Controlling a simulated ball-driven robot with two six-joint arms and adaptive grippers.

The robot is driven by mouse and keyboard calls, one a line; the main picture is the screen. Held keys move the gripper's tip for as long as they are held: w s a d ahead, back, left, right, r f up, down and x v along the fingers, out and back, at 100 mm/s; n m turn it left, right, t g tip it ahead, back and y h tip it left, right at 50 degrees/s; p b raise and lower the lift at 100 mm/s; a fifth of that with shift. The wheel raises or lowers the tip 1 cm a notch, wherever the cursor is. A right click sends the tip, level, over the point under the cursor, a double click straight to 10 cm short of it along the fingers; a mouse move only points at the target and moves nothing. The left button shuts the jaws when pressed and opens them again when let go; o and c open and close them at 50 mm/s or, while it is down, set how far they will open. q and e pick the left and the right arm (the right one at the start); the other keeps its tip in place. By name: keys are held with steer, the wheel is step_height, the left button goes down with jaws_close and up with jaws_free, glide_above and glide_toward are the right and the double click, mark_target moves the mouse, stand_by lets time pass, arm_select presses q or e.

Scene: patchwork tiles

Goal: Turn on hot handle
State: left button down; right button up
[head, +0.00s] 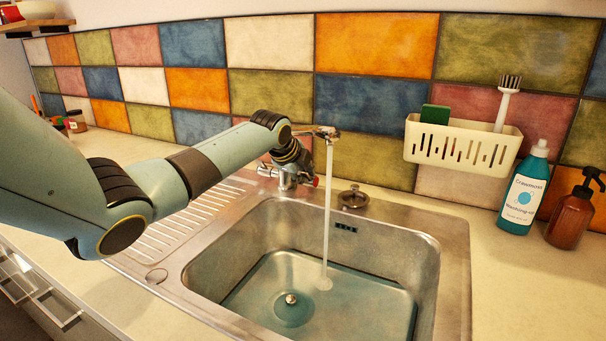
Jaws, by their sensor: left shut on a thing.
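The chrome tap (287,182) stands on the back rim of the sink. A stream of water (327,215) runs from its spout end (327,133) down into the basin. My left gripper (304,172) is at the tap body, pointing down, and is shut on the hot handle (315,181), whose red end shows beside the fingers. The gripper hides most of this handle and part of the spout. Another handle (267,170) shows at the tap's left side. My right gripper is out of view.
The steel sink (455,270) has a drainboard (185,228) on its left and a plug (353,197) on its back rim. A cream caddy (462,146) hangs on the tiled wall. A teal soap bottle (524,190) and brown spray bottle (572,215) stand right.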

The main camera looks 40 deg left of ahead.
mark_target(306, 184)
arm_select(q)
steer(key=shift+s+f, duration=0.1)
steer(key=shift+s+d+f+t+y+b, duration=0.1)
steer(key=shift+s+f+t+y+b, duration=0.25)
steer(key=shift+t+b, duration=0.35)
steer(key=shift+f+t+b, duration=0.4)
steer(key=shift+t+b, duration=0.05)
steer(key=shift+t, duration=0.35)
steer(key=t+b, duration=0.1)
steer(key=b, duration=0.1)
steer(key=f+t+y+b, duration=0.1)
steer(key=b, duration=0.1)
steer(key=t+b, duration=0.1)
steer(key=b, duration=0.1)
steer(key=shift+s+d+f+t, duration=0.15)
steer(key=shift+s+f+t, duration=0.1)
steer(key=shift+s+t, duration=0.05)
steer(key=shift+r+y+b, duration=0.15)
steer(key=shift+y+b, duration=0.2)
steer(key=shift+b, duration=0.5)
steer(key=c, duration=1.5)
jaws_free()
steer(key=shift+r, duration=0.1)
steer(key=shift+o, duration=0.2)
